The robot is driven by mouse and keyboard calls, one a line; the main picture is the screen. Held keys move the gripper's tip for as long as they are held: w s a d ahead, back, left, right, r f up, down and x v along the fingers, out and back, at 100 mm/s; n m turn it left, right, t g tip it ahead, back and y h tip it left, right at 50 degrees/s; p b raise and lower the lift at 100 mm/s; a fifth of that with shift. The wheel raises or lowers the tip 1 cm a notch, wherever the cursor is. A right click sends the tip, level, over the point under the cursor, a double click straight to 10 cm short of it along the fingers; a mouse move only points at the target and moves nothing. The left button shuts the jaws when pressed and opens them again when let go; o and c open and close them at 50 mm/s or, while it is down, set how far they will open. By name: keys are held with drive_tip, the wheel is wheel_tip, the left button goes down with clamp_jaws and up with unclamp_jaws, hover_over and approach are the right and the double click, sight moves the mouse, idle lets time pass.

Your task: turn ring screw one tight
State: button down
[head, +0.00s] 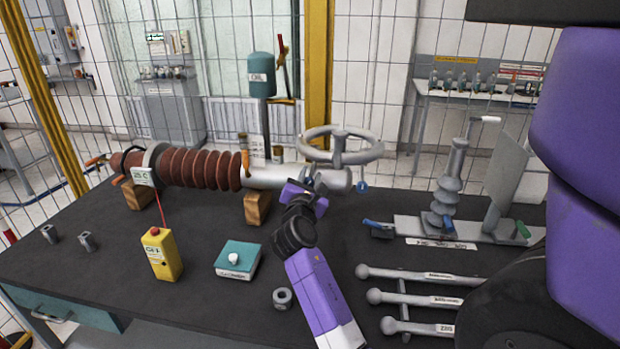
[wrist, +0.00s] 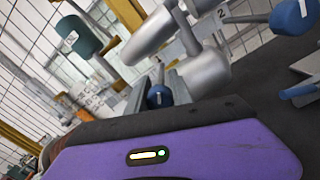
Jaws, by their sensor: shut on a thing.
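The bushing (head: 200,169), with brown ribs and a grey metal end (head: 285,177), lies on wooden blocks on the dark table. My gripper (head: 312,183) is at the right part of that grey end, under the handwheel. In the wrist view, ring screw one (wrist: 159,96), a blue head marked 1, sits between the fingers beside the grey metal cylinder (wrist: 206,73). My gripper is shut on it. In the head view, my gripper hides it. A second blue screw head (head: 362,186) hangs at the right of the grey end; a blue head (wrist: 294,16) shows at upper right in the wrist view.
A grey handwheel (head: 340,146) stands just above my gripper. A yellow box (head: 161,254), a teal box (head: 237,259) and a loose nut (head: 283,298) are in front. Grey rods (head: 420,299) and an insulator stand (head: 446,190) are at right.

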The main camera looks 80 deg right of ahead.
drive_tip(key=m+b, duration=0.1)
drive_tip(key=m, duration=0.2)
drive_tip(key=shift+m, duration=0.4)
drive_tip(key=m+b, duration=0.2)
drive_tip(key=m, duration=0.1)
drive_tip(key=shift+f+m, duration=0.1)
drive_tip(key=shift+m, duration=0.3)
drive_tip(key=m+b, duration=0.2)
drive_tip(key=m, duration=0.1)
drive_tip(key=shift+m+g, duration=0.3)
drive_tip(key=shift+m, duration=0.1)
drive_tip(key=m+b, duration=0.3)
drive_tip(key=m, duration=0.1)
drive_tip(key=shift+s+f+m, duration=0.1)
drive_tip(key=shift+m, duration=0.2)
drive_tip(key=m+b, duration=0.4)
drive_tip(key=m, duration=0.2)
drive_tip(key=shift+m+g+b, duration=0.3)
drive_tip(key=m+b, duration=0.4)
drive_tip(key=m, duration=0.1)
drive_tip(key=shift+m, duration=0.4)
drive_tip(key=c, duration=1.1)
unclamp_jaws()
drive_tip(key=shift+c, duration=0.2)
